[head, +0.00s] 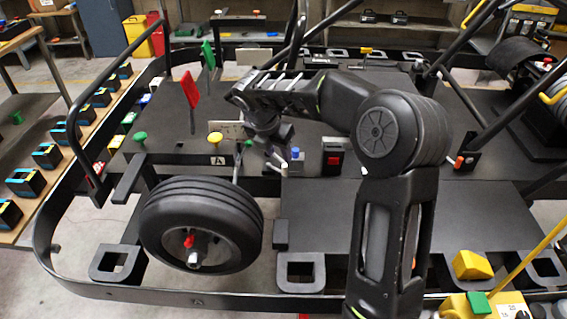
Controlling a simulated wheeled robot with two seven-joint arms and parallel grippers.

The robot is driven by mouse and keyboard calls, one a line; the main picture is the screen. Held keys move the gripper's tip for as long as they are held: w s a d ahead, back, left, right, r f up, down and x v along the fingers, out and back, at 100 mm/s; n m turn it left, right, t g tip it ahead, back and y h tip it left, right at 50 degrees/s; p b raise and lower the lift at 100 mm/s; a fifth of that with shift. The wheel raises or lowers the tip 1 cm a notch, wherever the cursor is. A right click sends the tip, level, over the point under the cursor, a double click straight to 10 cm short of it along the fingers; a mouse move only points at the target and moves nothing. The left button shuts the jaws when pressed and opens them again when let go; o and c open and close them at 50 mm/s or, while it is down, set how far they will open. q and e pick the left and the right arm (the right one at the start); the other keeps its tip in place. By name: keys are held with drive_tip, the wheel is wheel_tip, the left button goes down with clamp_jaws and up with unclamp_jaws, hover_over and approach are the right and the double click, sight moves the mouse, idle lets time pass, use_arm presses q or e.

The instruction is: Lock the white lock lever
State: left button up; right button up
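My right arm reaches in from the lower right, and its gripper (273,150) points down over the front edge of the black kart deck, left of the middle. A small white piece (284,170), which looks like the white lock lever, shows just below the fingertips. I cannot tell whether the fingers touch it, and the gripper's own body hides part of this spot. The fingers are too small and dark to tell open from shut. My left gripper is not in view.
Close by stand a blue knob (295,153), a red button block (332,160), a yellow knob (215,138) and a green knob (140,137). Red (190,89) and green (208,54) flags rise behind. A wheel (203,222) is in front. The right deck panel (440,215) is bare.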

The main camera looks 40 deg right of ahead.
sight(284, 166)
drive_tip(key=p+x, duration=0.1)
drive_tip(key=x, duration=0.6)
drive_tip(key=shift+d+f, duration=0.1)
drive_tip(key=shift+f, duration=0.25)
clamp_jaws()
idle(0.3)
